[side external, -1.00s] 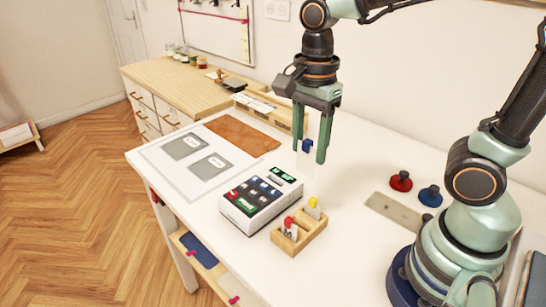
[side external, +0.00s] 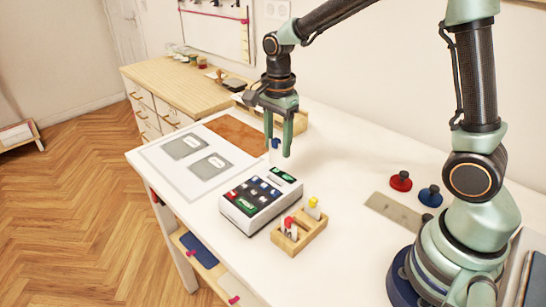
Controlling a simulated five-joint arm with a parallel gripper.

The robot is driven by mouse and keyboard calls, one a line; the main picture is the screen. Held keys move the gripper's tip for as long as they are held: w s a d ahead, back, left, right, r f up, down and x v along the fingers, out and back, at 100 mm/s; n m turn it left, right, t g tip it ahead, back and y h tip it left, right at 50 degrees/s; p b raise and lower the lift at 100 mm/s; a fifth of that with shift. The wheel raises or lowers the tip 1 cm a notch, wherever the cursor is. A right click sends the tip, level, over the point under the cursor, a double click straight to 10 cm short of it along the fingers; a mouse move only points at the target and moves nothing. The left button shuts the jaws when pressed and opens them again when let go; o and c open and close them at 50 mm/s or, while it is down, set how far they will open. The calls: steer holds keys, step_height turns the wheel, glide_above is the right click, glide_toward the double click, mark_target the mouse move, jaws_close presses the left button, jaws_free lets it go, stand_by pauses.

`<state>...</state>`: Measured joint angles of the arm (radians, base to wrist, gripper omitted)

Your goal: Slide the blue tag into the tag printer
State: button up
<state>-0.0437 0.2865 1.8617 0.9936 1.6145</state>
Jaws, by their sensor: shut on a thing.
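The blue tag (side external: 276,144) has a blue top and a pale lower part. My gripper (side external: 278,148) points down and is shut on its blue top, with the pale part hanging below. The tag is above the table, behind the tag printer (side external: 258,200), and appears apart from it. The tag printer is a white box with dark and blue keys and a green display at its back right. The tag's lower edge is hard to make out against the white table.
A wooden rack (side external: 301,232) with a red-topped and a yellow-topped tag stands right of the printer. A red knob (side external: 401,181) and a blue knob (side external: 430,196) stand near a grey plate (side external: 393,211). A brown mat (side external: 232,128) and a white sheet (side external: 160,163) lie left.

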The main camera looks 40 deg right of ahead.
steer(key=shift+w+d+f, duration=0.15)
steer(key=shift+f, duration=0.9)
steer(key=shift+w+d+f, duration=0.1)
steer(key=shift+w+f, duration=0.05)
steer(key=shift+f, duration=0.85)
steer(key=shift+f, duration=0.1)
steer(key=shift+f, duration=0.35)
steer(key=shift+f, duration=0.35)
steer(key=shift+f, duration=0.3)
steer(key=shift+f, duration=0.35)
steer(key=shift+f, duration=0.35)
steer(key=shift+f, duration=0.35)
